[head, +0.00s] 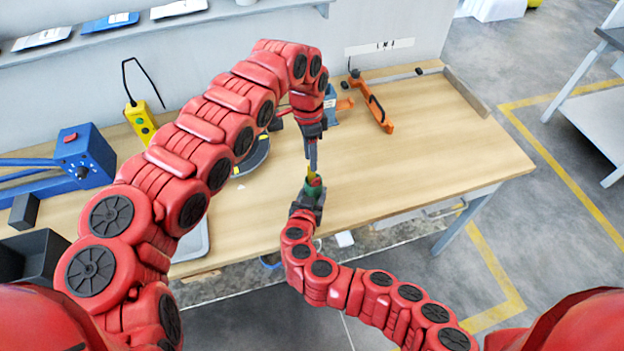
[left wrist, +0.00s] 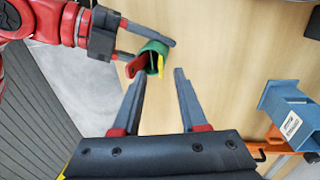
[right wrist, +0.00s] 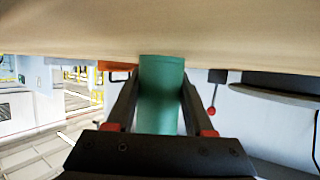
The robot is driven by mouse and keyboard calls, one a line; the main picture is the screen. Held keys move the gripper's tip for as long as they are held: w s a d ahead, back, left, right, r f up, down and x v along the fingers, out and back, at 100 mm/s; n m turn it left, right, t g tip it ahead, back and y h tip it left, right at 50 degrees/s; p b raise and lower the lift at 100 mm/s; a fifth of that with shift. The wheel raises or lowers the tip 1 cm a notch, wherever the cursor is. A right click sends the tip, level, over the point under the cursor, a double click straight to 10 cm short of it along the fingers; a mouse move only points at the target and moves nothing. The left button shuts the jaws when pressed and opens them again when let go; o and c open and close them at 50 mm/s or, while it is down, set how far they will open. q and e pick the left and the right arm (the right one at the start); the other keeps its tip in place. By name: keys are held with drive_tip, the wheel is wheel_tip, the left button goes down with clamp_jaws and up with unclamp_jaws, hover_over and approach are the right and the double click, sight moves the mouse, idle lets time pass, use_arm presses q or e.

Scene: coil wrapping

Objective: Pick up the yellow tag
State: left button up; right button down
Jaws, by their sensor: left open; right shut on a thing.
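The yellow tag (left wrist: 161,64) shows at the open end of a green cylinder (left wrist: 153,47), beside a red piece (left wrist: 136,67). In the head view the yellow tag (head: 311,174) is a small patch above the green cylinder (head: 314,188). My right gripper (head: 310,194) is shut on the green cylinder, which also fills the space between its fingers in the right wrist view (right wrist: 159,95). My left gripper (head: 312,165) points down just above the cylinder. In the left wrist view its fingers (left wrist: 157,80) are apart and empty, with the tag just beyond their tips.
A blue machine (head: 80,155) and a yellow box with a black cable (head: 140,122) stand at the left of the table. An orange tool (head: 372,102) lies at the back. A dark round plate (head: 252,158) is behind my left arm. The table's right side (head: 440,150) is clear.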

use_arm(q)
wheel_tip(320, 180, down, 4)
drive_tip(key=shift+s+r, duration=0.1)
drive_tip(key=shift+s, duration=0.05)
clamp_jaws()
idle(1.3)
